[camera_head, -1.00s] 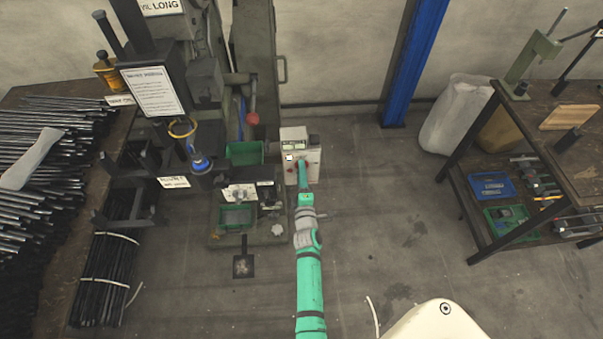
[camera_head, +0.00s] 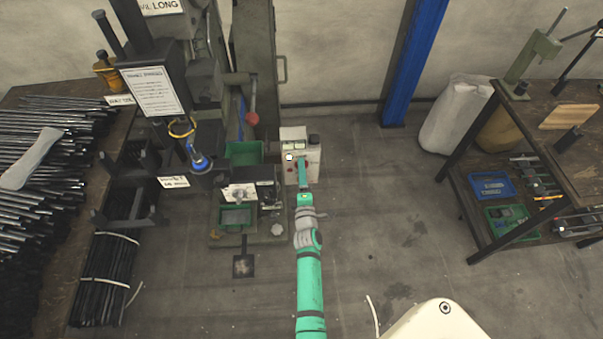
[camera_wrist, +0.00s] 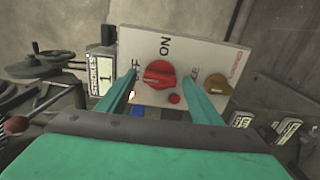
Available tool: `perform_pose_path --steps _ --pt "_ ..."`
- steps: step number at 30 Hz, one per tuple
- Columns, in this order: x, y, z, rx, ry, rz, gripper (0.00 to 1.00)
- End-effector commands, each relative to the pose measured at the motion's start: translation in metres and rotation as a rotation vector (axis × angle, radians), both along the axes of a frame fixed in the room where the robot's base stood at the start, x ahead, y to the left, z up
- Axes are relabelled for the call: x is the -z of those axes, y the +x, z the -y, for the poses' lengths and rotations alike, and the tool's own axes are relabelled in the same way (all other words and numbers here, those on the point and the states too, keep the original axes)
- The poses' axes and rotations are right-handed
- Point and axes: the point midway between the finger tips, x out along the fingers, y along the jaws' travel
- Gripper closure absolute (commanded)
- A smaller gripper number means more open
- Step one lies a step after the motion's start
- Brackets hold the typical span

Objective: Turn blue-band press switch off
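The press switch is a red rotary knob (camera_wrist: 159,74) on a pale control panel (camera_wrist: 195,50), marked ON and OFF. My gripper (camera_wrist: 156,86) is open, with one green finger on each side of the red knob; I cannot tell whether either touches it. A blue patch (camera_wrist: 139,110) shows low on the panel, partly hidden by my gripper. In the head view the control box (camera_head: 299,140) stands at the end of my green arm, and my gripper (camera_head: 302,162) is in front of it.
A smaller red button (camera_wrist: 174,99) and a yellow-brown knob (camera_wrist: 217,84) sit beside the red knob. A STROKES counter (camera_wrist: 101,72) is left of the panel. The press (camera_head: 160,85) stands left of the box. The floor (camera_head: 380,200) to the right is clear.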

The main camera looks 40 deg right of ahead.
Motion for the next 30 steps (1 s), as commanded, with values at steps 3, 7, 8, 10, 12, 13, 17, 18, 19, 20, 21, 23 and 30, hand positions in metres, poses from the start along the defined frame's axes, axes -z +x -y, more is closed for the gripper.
perform_pose_path --steps 3,7,8,10,12,13,17,18,19,20,21,23,30 --pt "0.000 0.000 0.000 -0.001 0.000 0.001 0.41" --pt "0.000 -0.004 -0.003 -0.001 0.000 0.001 0.41" --pt "0.000 -0.006 -0.004 -0.001 0.001 0.001 0.41" --pt "0.001 -0.013 -0.009 -0.001 0.001 0.000 0.41" --pt "0.001 -0.022 -0.014 -0.001 0.001 0.000 0.41" --pt "0.001 -0.026 -0.017 -0.001 0.001 0.000 0.41" --pt "0.001 -0.047 -0.029 -0.001 0.001 -0.002 0.41" --pt "0.001 -0.053 -0.032 0.000 0.000 -0.001 0.41" --pt "0.001 -0.057 -0.035 0.000 0.000 -0.001 0.41" --pt "0.001 -0.062 -0.038 0.000 0.001 -0.002 0.41" --pt "0.000 -0.067 -0.041 0.000 0.001 -0.001 0.41" --pt "0.001 -0.074 -0.045 0.000 0.001 -0.001 0.41" --pt "0.000 -0.090 -0.055 0.000 0.000 0.001 0.41"
